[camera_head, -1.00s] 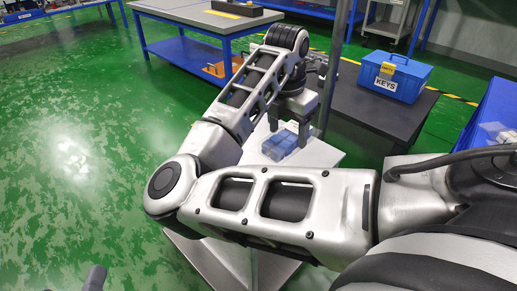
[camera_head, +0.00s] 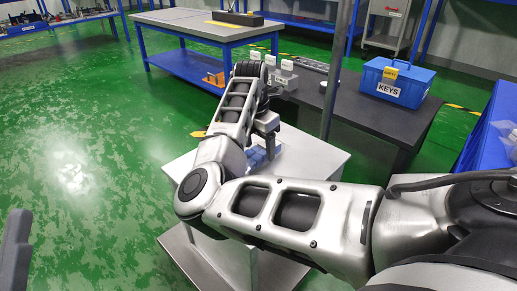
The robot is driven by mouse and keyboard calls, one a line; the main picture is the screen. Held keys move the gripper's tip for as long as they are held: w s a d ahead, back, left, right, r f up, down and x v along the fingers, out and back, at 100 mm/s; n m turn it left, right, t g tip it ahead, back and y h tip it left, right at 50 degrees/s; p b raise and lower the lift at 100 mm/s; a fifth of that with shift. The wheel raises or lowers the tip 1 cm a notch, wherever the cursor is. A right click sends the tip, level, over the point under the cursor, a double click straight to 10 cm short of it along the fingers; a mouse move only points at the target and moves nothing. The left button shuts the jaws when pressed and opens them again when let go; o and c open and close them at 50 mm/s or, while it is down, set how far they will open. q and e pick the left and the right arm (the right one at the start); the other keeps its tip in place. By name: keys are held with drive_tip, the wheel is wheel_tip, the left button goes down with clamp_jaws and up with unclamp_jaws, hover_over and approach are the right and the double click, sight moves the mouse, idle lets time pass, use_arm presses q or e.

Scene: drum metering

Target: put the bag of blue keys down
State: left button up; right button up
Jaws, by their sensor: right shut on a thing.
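My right gripper (camera_head: 267,135) points down over a white-topped stand (camera_head: 325,158). It is shut on the bag of blue keys (camera_head: 257,156), a small clear bag with blue pieces. The bag is at or just above the stand's top; I cannot tell whether it touches. My own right arm hides part of the bag and the stand. A dark part of what looks like my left gripper (camera_head: 15,250) shows at the lower left edge, and its opening cannot be seen.
A blue box labelled KEYS (camera_head: 396,82) stands on a dark table (camera_head: 375,115) behind the stand. Small white-labelled items (camera_head: 287,65) stand at that table's left end. A blue-framed workbench (camera_head: 185,25) is further back. The stand's right side is clear.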

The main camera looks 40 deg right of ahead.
sight(257, 149)
drive_tip(key=shift+f, duration=0.1)
drive_tip(key=o, duration=1.2)
use_arm(q)
drive_tip(key=shift+s+r, duration=0.1)
drive_tip(key=shift+r, duration=0.05)
use_arm(e)
drive_tip(key=shift+r, duration=0.25)
drive_tip(key=r, duration=0.1)
drive_tip(key=r+p, duration=0.1)
drive_tip(key=r, duration=0.1)
drive_tip(key=r+p, duration=0.1)
drive_tip(key=shift+a+r, duration=0.2)
drive_tip(key=shift+a, duration=0.05)
use_arm(q)
wheel_tip(257, 149, down, 9)
drive_tip(key=n+g+y+p, duration=0.3)
drive_tip(key=n+y, duration=0.2)
drive_tip(key=n, duration=0.3)
drive_tip(key=shift+d+n+g+y, duration=0.25)
drive_tip(key=shift+n+g+y, duration=0.05)
drive_tip(key=shift+y, duration=0.1)
use_arm(e)
drive_tip(key=shift+a+r, duration=0.15)
drive_tip(key=shift+r, duration=1.1)
drive_tip(key=shift+a+r, duration=0.2)
drive_tip(key=shift+r, duration=1)
drive_tip(key=shift+a+r, duration=0.15)
drive_tip(key=shift+r, duration=1.1)
